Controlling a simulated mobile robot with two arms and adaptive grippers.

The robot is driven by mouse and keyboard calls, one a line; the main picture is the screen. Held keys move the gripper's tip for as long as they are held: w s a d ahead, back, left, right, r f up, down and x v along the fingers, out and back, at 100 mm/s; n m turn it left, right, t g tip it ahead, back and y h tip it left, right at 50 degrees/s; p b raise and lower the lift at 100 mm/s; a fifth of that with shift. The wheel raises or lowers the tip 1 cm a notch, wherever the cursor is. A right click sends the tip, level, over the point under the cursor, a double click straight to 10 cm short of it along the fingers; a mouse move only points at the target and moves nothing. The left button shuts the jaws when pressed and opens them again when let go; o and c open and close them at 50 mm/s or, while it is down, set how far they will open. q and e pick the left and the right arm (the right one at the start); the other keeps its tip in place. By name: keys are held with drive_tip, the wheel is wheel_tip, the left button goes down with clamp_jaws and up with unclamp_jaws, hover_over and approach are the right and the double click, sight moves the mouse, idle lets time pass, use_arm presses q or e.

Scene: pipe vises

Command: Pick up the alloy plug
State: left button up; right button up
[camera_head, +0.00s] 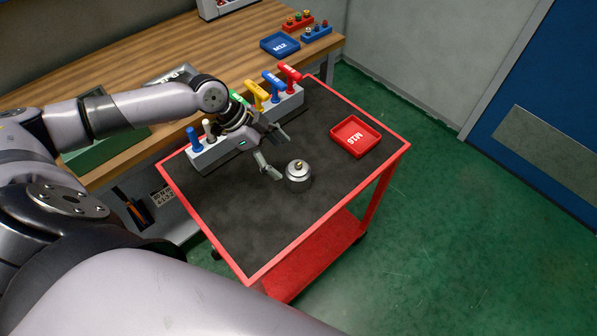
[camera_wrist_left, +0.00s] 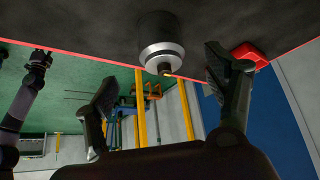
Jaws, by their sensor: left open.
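Nothing is between the fingers. In the left wrist view the plug (camera_wrist_left: 161,42) shows ahead of and between the open fingertips of my left gripper (camera_wrist_left: 155,75), apart from them.
A red tray (camera_head: 355,137) marked M16 lies right of the plug. A grey rack (camera_head: 217,150) with several coloured-handled tools stands along the cart's far-left side, behind my gripper. A wooden bench (camera_head: 200,60) lies beyond. The cart's near surface is clear.

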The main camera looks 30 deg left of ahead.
sight(293, 167)
use_arm(q)
drive_tip(key=x, duration=0.3)
drive_tip(key=shift+w+d+f+p, duration=0.1)
drive_tip(key=shift+d+f+p, duration=0.1)
drive_tip(key=shift+f+p, duration=0.1)
drive_tip(key=shift+w+d+f, duration=0.1)
drive_tip(key=shift+d+f, duration=0.1)
drive_tip(key=shift+d, duration=0.05)
drive_tip(key=p+x, duration=0.1)
drive_tip(key=x, duration=0.2)
drive_tip(key=shift+w+d+f+p, duration=0.15)
drive_tip(key=shift+w+d+p, duration=0.05)
drive_tip(key=shift+p, duration=0.2)
drive_tip(key=shift+w+d+f, duration=0.15)
drive_tip(key=shift+d+f, duration=0.05)
drive_tip(key=shift+f, duration=0.25)
use_arm(e)
drive_tip(key=r, duration=0.1)
drive_tip(key=w+r, duration=0.1)
drive_tip(key=shift+r, duration=0.4)
use_arm(q)
drive_tip(key=shift+c, duration=0.2)
drive_tip(key=c, duration=1.6)
use_arm(e)
drive_tip(key=shift+a, duration=0.15)
use_arm(q)
drive_tip(key=shift+r, duration=0.1)
